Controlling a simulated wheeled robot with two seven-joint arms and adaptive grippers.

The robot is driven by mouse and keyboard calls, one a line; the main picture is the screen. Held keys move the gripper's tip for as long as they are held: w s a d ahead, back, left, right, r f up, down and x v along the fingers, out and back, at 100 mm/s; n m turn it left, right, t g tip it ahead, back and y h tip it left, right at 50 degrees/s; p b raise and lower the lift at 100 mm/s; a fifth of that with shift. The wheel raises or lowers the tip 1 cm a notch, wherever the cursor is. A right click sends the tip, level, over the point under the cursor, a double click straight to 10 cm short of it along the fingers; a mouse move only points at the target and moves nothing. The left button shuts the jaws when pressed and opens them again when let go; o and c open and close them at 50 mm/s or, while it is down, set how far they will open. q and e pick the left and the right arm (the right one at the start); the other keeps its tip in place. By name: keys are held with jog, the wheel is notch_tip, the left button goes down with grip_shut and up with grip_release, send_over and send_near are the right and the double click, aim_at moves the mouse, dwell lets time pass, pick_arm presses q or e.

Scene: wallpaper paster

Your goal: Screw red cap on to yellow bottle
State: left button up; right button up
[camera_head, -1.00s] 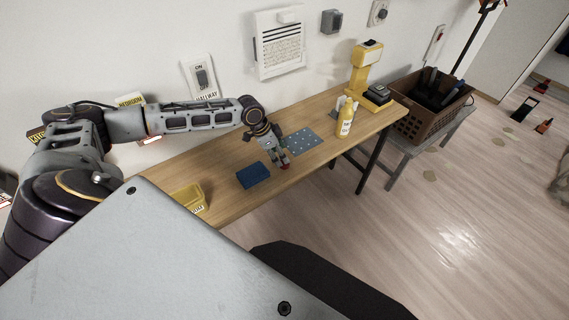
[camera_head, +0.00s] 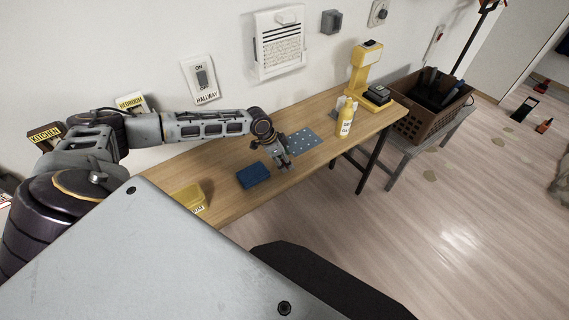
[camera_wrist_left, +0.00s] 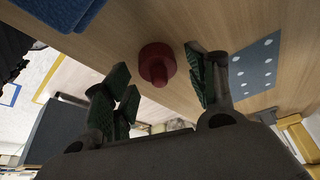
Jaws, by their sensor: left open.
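The red cap (camera_wrist_left: 157,63) shows in the left wrist view on the wooden table, between the directions of my two green-padded fingertips. My left gripper (camera_wrist_left: 160,88) is open around that line, with no visible contact with the cap. In the head view my left gripper (camera_head: 286,163) points down over the table's front part, and the cap is hidden there. The yellow bottle (camera_head: 346,121) stands upright on the table to the right of my left gripper. My right gripper is out of view.
A blue block (camera_head: 253,175) lies left of my left gripper. A dotted blue-grey mat (camera_head: 303,140) lies behind it. A yellow container (camera_head: 188,196) is at the table's left end. A yellow device (camera_head: 366,75) stands at the right end, beside a brown crate (camera_head: 408,128).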

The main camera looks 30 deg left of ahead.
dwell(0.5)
pick_arm(q)
jog(key=c, duration=0.7)
jog(key=shift+r, duration=4.95)
